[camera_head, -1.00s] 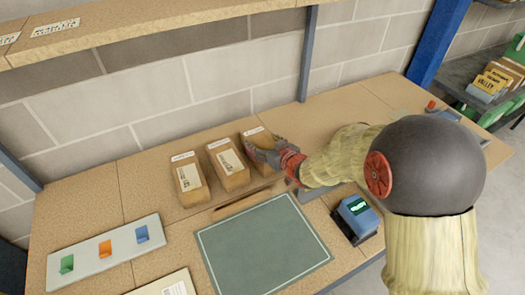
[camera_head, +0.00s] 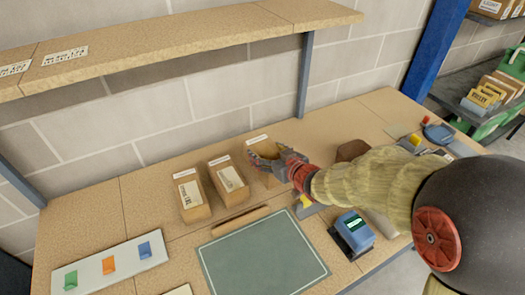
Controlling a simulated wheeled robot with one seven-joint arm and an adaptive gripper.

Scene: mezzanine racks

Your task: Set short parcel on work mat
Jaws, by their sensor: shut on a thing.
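Three brown parcels with white labels stand in a row at the back of the bench: a left parcel (camera_head: 196,208), a middle parcel (camera_head: 235,190) and a right parcel (camera_head: 258,146). My gripper (camera_head: 266,160) is shut on the right parcel, and its fingers cover much of it. I cannot tell whether its base is clear of the bench. The green work mat (camera_head: 262,262) with a pale border lies in front of the parcels, and its visible surface is bare.
A wooden strip (camera_head: 241,221) lies between parcels and mat. A blue device (camera_head: 354,231) stands right of the mat. A white board (camera_head: 108,266) with coloured pockets is at the left. A shelf (camera_head: 170,50) overhangs the back. A brown block (camera_head: 351,150) stands behind my arm.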

